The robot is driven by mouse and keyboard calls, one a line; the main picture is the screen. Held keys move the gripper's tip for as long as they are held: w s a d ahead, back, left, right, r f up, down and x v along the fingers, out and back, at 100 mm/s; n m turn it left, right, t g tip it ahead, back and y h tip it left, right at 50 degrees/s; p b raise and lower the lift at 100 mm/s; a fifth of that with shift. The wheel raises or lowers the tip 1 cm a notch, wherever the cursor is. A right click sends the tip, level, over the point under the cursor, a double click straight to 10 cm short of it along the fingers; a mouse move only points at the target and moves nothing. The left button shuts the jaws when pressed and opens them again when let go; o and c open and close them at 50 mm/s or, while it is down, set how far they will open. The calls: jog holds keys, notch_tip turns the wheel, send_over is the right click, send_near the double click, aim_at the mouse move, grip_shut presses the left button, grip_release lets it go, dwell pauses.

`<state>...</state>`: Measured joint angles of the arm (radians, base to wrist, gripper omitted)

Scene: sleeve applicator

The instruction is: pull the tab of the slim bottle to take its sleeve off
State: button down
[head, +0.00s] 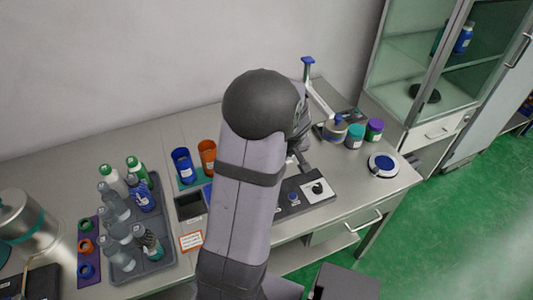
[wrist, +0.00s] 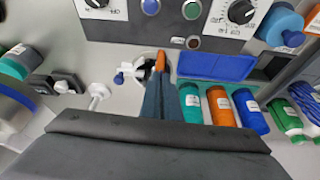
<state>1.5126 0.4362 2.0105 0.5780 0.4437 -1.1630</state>
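I cannot tell which is the slim bottle, and no pull tab is clearly visible.
Blue (head: 183,166) and orange (head: 207,156) containers stand close by the arm. A control panel (wrist: 170,22) with dials and buttons lies beyond the fingers. Teal (head: 354,136) and purple (head: 374,130) jars stand at right, near a blue-topped disc (head: 382,163). A glass cabinet (head: 430,75) stands behind.

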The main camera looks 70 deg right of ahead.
jog(key=shift+w+d+r+p+v, duration=0.15)
jog(key=shift+p+v, duration=0.4)
jog(key=shift+v, duration=0.4)
jog(key=shift+w+d+r+p+v, duration=0.15)
jog(key=shift+p+v, duration=0.35)
jog(key=shift+v, duration=0.5)
jog(key=shift+w+d+f+p+v, duration=0.1)
jog(key=shift+w+d+p+v, duration=0.1)
jog(key=shift+p+v, duration=0.55)
jog(key=shift+s+r, duration=0.15)
jog(key=shift+r, duration=0.05)
jog(key=shift+s+a+b, duration=1.65)
jog(key=shift+s+a, duration=0.05)
jog(key=shift+a, duration=0.1)
jog(key=shift+w, duration=0.1)
jog(key=w+a, duration=1.9)
jog(key=shift+w+a, duration=0.2)
jog(key=shift+a, duration=0.1)
